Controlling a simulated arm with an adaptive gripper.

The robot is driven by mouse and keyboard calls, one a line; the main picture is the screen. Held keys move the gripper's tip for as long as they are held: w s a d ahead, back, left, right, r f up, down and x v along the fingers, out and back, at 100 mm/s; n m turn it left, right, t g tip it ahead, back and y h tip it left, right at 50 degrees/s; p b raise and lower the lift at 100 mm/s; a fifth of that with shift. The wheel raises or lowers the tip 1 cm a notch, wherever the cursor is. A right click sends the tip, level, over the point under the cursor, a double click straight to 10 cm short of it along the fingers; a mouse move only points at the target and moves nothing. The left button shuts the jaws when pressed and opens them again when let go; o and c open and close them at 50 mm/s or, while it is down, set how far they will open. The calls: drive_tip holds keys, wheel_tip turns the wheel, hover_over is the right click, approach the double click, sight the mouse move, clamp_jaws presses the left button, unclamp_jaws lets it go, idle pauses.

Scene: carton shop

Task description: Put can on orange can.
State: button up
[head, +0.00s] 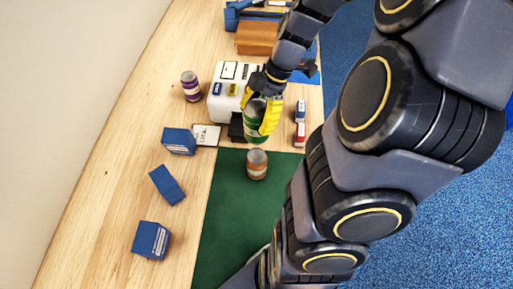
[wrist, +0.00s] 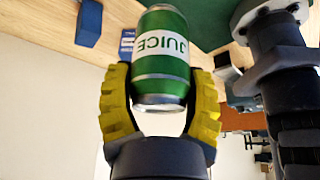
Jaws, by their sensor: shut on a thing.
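My gripper (head: 262,118) has yellow fingers and is shut on a green can. In the head view the green can (head: 256,133) is held above the far edge of the green mat, partly hidden by the fingers. In the wrist view the green can (wrist: 161,50), with a white band reading JUICE, sits between the yellow fingers (wrist: 160,100). The orange can (head: 257,164) stands upright on the green mat, just nearer than the held can and apart from it in the picture. The orange can cannot be made out in the wrist view.
The green mat (head: 235,220) is mostly bare. Blue boxes (head: 151,240) lie on the wooden table at left. A purple can (head: 190,86) stands at the back left. A white machine (head: 226,92) is behind my gripper. Small blue and red boxes (head: 300,134) are at right.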

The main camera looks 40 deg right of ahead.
sight(256, 138)
wheel_tip(256, 138, down, 8)
drive_tip(key=shift+r, duration=0.2)
drive_tip(key=shift+f, duration=0.1)
drive_tip(key=o, duration=0.8)
drive_tip(key=shift+o, duration=0.2)
